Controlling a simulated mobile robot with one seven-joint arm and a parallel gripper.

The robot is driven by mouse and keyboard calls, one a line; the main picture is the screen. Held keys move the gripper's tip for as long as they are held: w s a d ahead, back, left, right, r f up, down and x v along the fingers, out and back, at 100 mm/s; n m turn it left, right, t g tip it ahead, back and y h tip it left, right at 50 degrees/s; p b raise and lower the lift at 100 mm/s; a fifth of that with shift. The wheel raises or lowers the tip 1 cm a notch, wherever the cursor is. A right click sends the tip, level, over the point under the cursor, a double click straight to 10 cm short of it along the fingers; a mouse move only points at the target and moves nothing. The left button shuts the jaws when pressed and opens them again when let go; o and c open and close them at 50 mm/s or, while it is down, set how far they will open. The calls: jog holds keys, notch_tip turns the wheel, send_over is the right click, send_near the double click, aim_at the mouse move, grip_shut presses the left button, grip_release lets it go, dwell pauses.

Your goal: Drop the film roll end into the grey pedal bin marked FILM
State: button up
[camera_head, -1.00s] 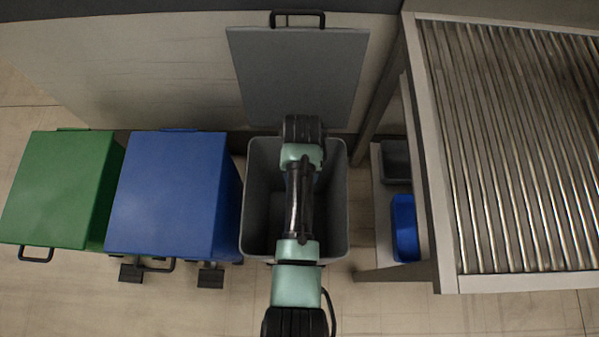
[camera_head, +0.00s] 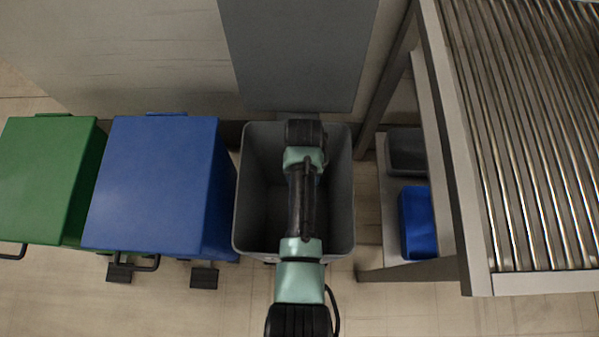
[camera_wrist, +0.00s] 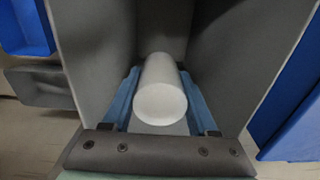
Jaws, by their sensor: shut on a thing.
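The grey pedal bin (camera_head: 343,215) stands in the middle of the head view with its lid (camera_head: 300,55) raised against the wall behind. No FILM marking is readable. My arm reaches over the open bin and hides part of its inside. In the wrist view my gripper (camera_wrist: 162,100) has its blue fingers on both sides of the white film roll end (camera_wrist: 161,103) and is shut on it. The roll end points along the fingers into the bin, with the grey bin walls (camera_wrist: 95,55) on both sides. In the head view the roll end is hidden by my arm.
A blue bin (camera_head: 155,185) and a green bin (camera_head: 45,175) stand shut to the left. A roller conveyor (camera_head: 530,130) stands at the right. A blue tray (camera_head: 418,222) and a dark grey tray (camera_head: 406,150) sit on a shelf beneath it.

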jog(key=shift+f, duration=0.5)
jog(key=shift+r, duration=0.1)
jog(key=o, duration=1.4)
notch_tip(320, 180, up, 13)
jog(key=p, duration=0.3)
